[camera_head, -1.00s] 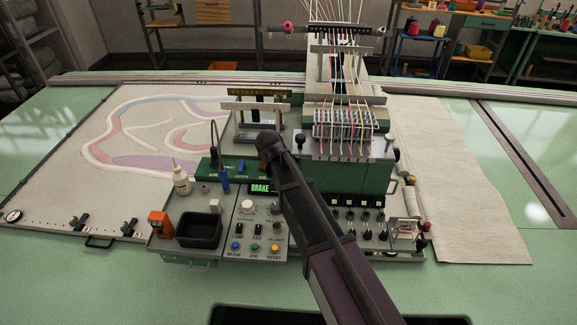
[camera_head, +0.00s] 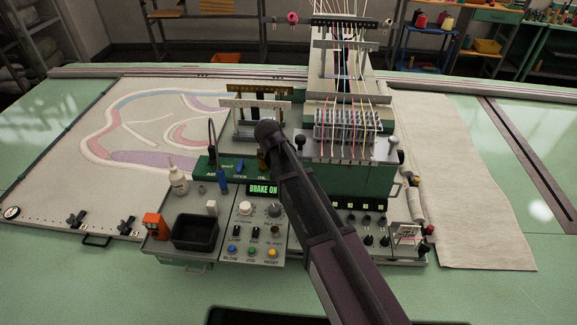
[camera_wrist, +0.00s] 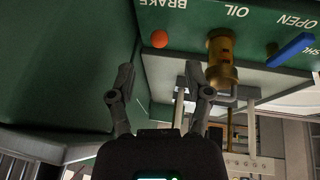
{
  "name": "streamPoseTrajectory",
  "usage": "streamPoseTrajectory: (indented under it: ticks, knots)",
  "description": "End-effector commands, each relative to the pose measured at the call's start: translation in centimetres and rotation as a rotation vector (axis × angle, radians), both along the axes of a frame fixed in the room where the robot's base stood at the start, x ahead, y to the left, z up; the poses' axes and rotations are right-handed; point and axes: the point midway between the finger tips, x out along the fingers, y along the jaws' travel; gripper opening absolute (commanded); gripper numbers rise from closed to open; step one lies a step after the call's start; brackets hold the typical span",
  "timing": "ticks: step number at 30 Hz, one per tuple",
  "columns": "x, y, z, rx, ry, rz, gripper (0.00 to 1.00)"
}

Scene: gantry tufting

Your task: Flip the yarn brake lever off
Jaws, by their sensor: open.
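In the wrist view, which is upside down, an orange ball knob (camera_wrist: 160,39) sits beside the BRAKE label on the green panel (camera_wrist: 100,15). It looks like the brake lever's end; its shaft is not visible. My gripper (camera_wrist: 159,74) is open and empty, its two fingers pointing toward the panel with the knob ahead of the gap. No contact shows. In the head view my arm hides the gripper and the lever. A lit green display (camera_head: 263,188) there reads BRAKE ON.
A brass oil fitting (camera_wrist: 221,57) stands close beside the knob, with a blue OPEN/SHUT lever (camera_wrist: 290,50) beyond. In the head view, a white bottle (camera_head: 179,181), a black bin (camera_head: 194,246) and a button panel (camera_head: 245,244) lie left of my arm.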

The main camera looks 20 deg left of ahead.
Motion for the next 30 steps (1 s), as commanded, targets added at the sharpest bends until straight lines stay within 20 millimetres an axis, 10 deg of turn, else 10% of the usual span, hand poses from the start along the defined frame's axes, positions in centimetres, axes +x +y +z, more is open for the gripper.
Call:
streamPoseTrajectory:
  ticks: [30]
  knots:
    - [1.6,-0.3,-3.5,0.0,0.0,-0.003,0.65]
